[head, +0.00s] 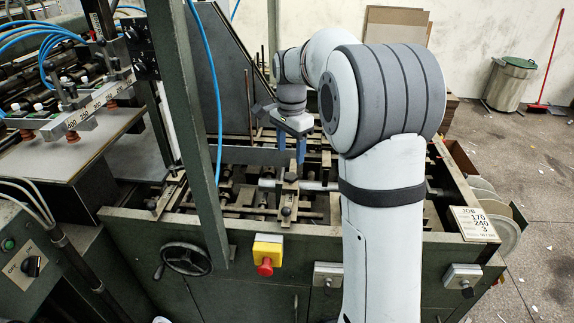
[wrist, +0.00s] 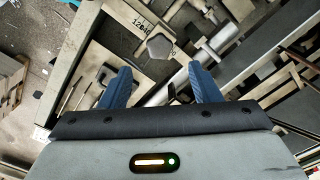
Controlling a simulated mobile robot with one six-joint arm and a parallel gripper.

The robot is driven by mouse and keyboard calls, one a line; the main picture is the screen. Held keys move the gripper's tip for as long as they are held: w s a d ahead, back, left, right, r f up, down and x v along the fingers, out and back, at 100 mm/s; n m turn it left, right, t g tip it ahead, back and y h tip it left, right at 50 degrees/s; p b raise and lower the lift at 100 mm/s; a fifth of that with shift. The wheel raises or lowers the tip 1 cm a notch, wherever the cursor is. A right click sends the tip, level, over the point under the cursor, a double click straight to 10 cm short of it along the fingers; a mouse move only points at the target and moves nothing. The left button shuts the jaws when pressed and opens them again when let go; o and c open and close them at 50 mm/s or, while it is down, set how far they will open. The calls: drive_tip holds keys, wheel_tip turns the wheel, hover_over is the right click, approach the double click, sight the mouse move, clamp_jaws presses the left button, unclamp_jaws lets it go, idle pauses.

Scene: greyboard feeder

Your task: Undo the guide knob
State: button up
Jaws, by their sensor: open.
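My gripper (head: 291,150) hangs over the feeder bed in the head view, its two blue fingers pointing down. In the wrist view my gripper (wrist: 160,72) is open, with nothing between its fingers. A grey lobed knob (wrist: 160,46) shows there just beyond the fingertips, roughly centred between them and apart from both. It sits on a metal bar with printed numbers beside it. In the head view a dark knob (head: 291,177) lies below the fingers on a crosswise guide; I cannot tell for sure that it is the same knob.
Several bars and rails cross the feeder bed around the knob. A tall grey plate (head: 222,75) and a green post (head: 190,110) stand to the left. On the front panel are a handwheel (head: 187,259) and a red stop button (head: 265,267).

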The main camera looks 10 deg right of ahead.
sight(290, 175)
wheel_tip(290, 175, down, 8)
drive_tip(key=shift+r+p, duration=0.25)
drive_tip(key=shift+p, duration=0.15)
drive_tip(key=c, duration=0.9)
drive_tip(key=shift+a, duration=0.2)
drive_tip(key=shift+c, duration=0.5)
drive_tip(key=shift+d, duration=0.2)
